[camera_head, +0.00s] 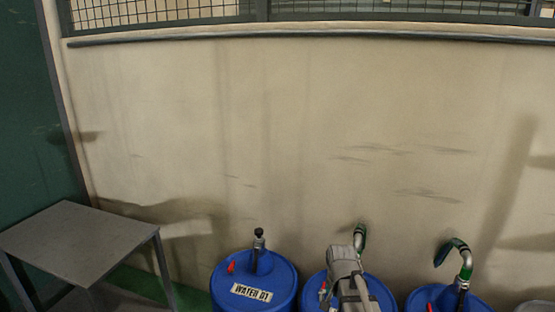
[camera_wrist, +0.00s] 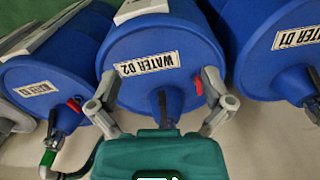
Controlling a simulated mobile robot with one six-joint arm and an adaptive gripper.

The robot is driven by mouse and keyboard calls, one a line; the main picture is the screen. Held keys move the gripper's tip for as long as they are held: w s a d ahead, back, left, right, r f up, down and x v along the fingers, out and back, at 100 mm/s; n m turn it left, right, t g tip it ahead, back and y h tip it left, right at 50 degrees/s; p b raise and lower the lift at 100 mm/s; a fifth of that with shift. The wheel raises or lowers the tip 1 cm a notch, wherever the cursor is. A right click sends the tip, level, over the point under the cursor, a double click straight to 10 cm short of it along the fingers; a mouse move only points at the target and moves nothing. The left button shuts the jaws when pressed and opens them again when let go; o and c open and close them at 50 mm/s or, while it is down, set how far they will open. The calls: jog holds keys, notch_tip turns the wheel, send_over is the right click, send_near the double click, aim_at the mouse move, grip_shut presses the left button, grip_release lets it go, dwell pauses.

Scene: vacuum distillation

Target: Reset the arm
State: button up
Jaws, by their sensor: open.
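My gripper (camera_wrist: 160,82) shows in the wrist view with its two grey fingers spread wide and nothing between them. The fingers lie in front of the blue barrel labelled WATER 02 (camera_wrist: 198,45), one on each side of its black fitting. In the head view my grey arm (camera_head: 345,268) hangs in front of the middle blue barrel (camera_head: 312,292) and hides much of its top. Whether the fingers touch the barrel cannot be told.
The barrel labelled WATER 01 (camera_head: 280,275) stands to the left of my arm, with a black fitting and red lever. Another blue barrel (camera_head: 420,300) with a curved green-and-metal pipe (camera_head: 465,265) stands at right. A grey table (camera_head: 75,240) is at left. A wall (camera_head: 300,130) rises behind.

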jog(key=s+n, duration=0.5)
jog(key=s, duration=0.3)
notch_tip(320, 180, up, 12)
jog(key=p, duration=1.2)
jog(key=shift+w+n, duration=0.15)
jog(key=shift+n, duration=0.25)
